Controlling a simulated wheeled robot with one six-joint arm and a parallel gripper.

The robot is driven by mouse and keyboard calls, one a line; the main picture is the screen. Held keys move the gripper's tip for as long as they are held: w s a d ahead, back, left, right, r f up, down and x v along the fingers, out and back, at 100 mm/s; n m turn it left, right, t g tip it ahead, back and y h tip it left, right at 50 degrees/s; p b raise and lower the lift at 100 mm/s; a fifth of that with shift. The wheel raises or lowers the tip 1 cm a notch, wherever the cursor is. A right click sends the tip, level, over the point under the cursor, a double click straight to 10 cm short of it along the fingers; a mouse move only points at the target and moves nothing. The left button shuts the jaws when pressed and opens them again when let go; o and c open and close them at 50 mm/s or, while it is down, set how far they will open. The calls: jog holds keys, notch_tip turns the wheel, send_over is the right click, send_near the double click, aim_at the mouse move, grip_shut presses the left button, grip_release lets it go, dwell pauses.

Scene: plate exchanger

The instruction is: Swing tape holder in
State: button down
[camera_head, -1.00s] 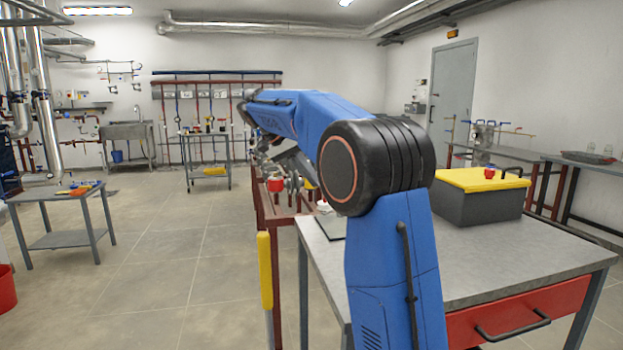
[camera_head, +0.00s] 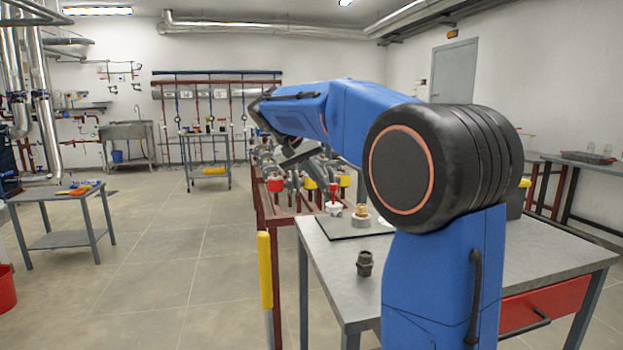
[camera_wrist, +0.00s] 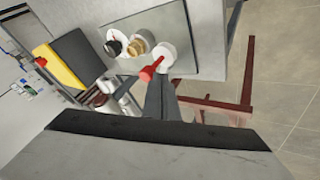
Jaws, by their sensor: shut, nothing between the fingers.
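My gripper (camera_wrist: 160,92) shows in the wrist view as dark fingers, shut and empty. Its tips are close to a white piece with a red handle (camera_wrist: 150,71); I cannot tell whether they touch. In the head view the red-handled piece (camera_head: 333,204) and the roll (camera_head: 361,213) stand on a dark mat (camera_head: 345,231). I cannot tell for certain which part is the tape holder. My arm hides part of the table.
A dark fitting (camera_head: 365,263) stands near the front of the grey table. A red pipe frame (camera_head: 283,222) with valves adjoins the table's left side. A yellow-lidded dark box (camera_wrist: 57,66) shows left in the wrist view. Open floor lies left.

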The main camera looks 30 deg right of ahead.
jog(key=s+d+n+t, duration=0.2)
jog(key=s+d+n, duration=0.2)
jog(key=s, duration=0.1)
jog(key=shift+t+y, duration=0.3)
jog(key=shift+y, duration=0.1)
dwell(0.6)
